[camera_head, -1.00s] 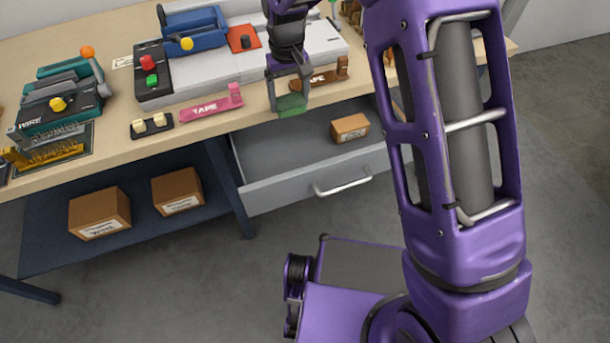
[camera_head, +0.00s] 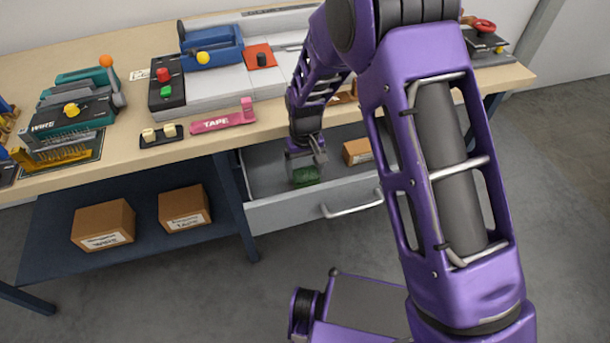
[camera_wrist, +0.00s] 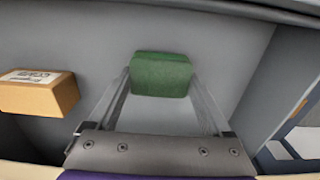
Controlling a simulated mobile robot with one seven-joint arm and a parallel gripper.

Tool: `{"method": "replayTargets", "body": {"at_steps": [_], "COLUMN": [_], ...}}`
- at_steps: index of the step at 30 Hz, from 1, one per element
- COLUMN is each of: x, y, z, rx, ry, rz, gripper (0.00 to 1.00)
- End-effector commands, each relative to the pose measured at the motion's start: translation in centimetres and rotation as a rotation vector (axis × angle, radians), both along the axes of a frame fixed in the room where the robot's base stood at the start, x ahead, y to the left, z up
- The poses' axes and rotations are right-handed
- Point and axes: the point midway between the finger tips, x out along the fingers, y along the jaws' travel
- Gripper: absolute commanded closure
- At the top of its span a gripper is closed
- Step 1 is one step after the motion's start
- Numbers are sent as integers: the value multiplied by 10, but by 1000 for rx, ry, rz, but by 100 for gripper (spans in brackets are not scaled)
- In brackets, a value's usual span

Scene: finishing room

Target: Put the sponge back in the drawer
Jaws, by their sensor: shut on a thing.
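The green sponge (camera_head: 305,176) is between the fingers of my gripper (camera_head: 306,164), which is shut on it. The sponge is over or inside the open grey drawer (camera_head: 290,211) under the bench, near the drawer's left part. In the wrist view the sponge (camera_wrist: 161,75) sits between the two fingertips (camera_wrist: 160,88), with the grey drawer floor (camera_wrist: 70,40) around it. I cannot tell whether the sponge touches the drawer floor.
A cardboard box (camera_head: 357,151) lies in the drawer to the right of the sponge; it also shows in the wrist view (camera_wrist: 40,94). The bench top (camera_head: 120,165) overhangs the drawer's back. Pink tape holder (camera_head: 222,121) stands near the bench edge. Boxes (camera_head: 104,225) are on the lower shelf.

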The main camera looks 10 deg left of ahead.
Motion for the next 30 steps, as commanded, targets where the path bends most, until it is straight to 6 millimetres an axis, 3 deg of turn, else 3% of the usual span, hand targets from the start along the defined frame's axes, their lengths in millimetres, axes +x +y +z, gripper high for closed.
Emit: {"method": "replayTargets", "body": {"at_steps": [3,13,14,16,25,30], "x": [0,0,0,0,0,1], "y": [0,0,0,0,0,1], "z": [-13,-17,-16,-15,-12,9], "rx": [0,1,1,1,1,3], "ry": [0,-1,-1,-1,-1,-3], "rz": [1,0,0,0,0,0], "gripper": [68,68,15,2,0,0]}}
